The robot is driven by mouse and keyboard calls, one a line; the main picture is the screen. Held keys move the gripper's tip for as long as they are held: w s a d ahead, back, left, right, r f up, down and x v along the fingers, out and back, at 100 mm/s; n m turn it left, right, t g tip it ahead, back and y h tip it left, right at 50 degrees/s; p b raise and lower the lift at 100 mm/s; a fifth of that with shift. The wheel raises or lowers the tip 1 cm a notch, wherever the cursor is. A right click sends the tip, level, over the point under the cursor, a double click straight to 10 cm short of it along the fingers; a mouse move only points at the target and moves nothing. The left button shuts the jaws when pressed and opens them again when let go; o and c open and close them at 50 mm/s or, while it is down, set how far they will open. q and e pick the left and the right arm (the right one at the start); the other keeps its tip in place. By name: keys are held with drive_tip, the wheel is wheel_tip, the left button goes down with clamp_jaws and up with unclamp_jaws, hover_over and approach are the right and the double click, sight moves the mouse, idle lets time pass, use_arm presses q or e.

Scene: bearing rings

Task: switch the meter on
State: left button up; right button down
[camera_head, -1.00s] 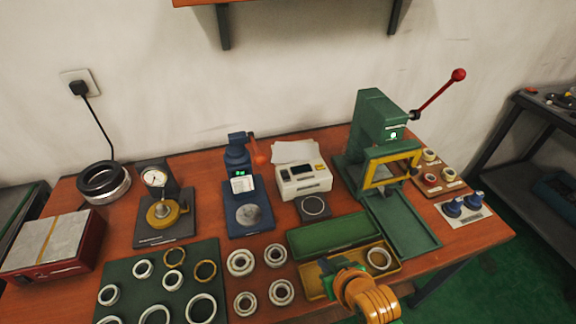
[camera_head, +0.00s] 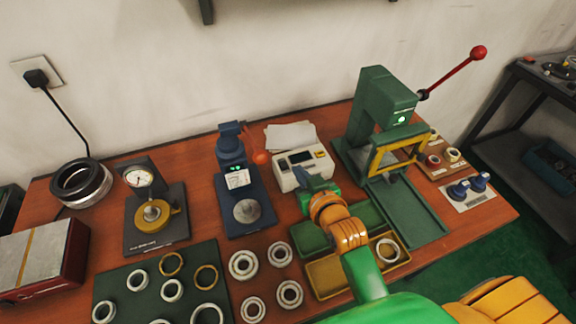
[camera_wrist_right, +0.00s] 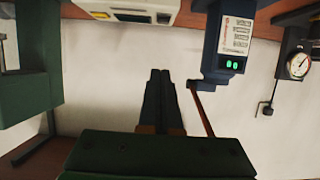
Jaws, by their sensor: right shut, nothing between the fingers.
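The likely meter is a cream box (camera_head: 284,178) with a dark display and a yellow patch on its top, at the back middle of the bench. It also shows upside down at the top of the right wrist view (camera_wrist_right: 112,5). I cannot tell from its display whether it is on. Contact with the box cannot be made out. My left gripper is out of view.
A blue stand (camera_head: 233,181) with green lights and an orange knob is left of the box. A green press (camera_head: 380,105) with a red-knobbed lever is to the right. A dial gauge (camera_head: 138,179), bearing rings on a green mat (camera_head: 118,273) and a yellow tray (camera_head: 330,282) surround the front.

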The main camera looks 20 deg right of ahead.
hover_over(285, 166)
drive_tip(key=s, duration=0.2)
wheel_tip(285, 166, down, 4)
drive_tip(key=shift+w+r+b, duration=0.1)
drive_tip(key=shift+r+b, duration=0.15)
drive_tip(key=shift+b, duration=0.2)
drive_tip(key=f, duration=0.2)
drive_tip(key=shift+s+f, duration=0.2)
drive_tip(key=shift+f, duration=0.2)
drive_tip(key=shift+s+f, duration=0.1)
drive_tip(key=shift+f, duration=0.5)
drive_tip(key=shift+s+f+b, duration=0.15)
drive_tip(key=shift+f+b, duration=0.3)
drive_tip(key=shift+f, duration=0.2)
drive_tip(key=shift+r, duration=0.2)
drive_tip(key=shift+r+p, duration=0.8)
drive_tip(key=shift+p, duration=0.2)
